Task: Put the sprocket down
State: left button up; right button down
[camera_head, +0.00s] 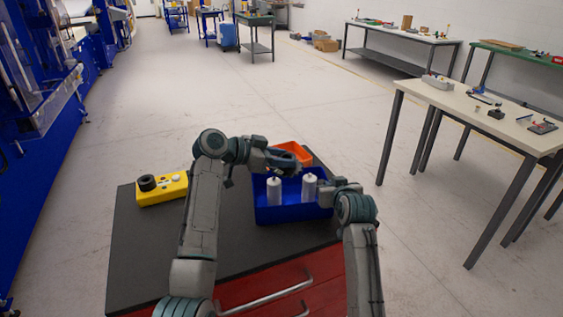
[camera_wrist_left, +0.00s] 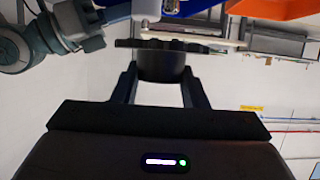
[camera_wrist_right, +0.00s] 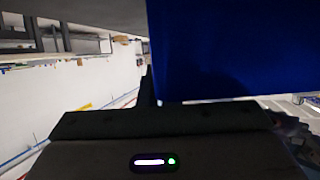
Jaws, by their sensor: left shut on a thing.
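My left gripper (camera_head: 290,162) is above the far side of the blue bin (camera_head: 285,216), near the orange bin (camera_head: 303,152). In the left wrist view its two fingers (camera_wrist_left: 160,88) are shut on a dark round part, which appears to be the sprocket (camera_wrist_left: 162,66). It has a wide flat disc and a narrower hub between the fingers. In the head view the sprocket is too hidden to make out. My right gripper (camera_head: 328,188) is at the right side of the blue bin. In the right wrist view the blue wall (camera_wrist_right: 230,50) hides most of its fingers.
Two white cylinders (camera_head: 274,191) (camera_head: 309,187) stand in the blue bin. A yellow box (camera_head: 165,192) with a black round piece on top sits at the left of the dark worktop (camera_head: 150,250). The worktop between the box and bin is partly covered by my left arm.

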pick_arm(q)
jog(key=shift+f, duration=0.5)
jog(key=shift+f, duration=0.15)
jog(key=shift+f, duration=0.45)
jog(key=o, duration=1.2)
jog(key=v, duration=0.8)
jog(key=r+v, duration=0.1)
jog(key=v, duration=0.3)
jog(key=shift+r, duration=0.1)
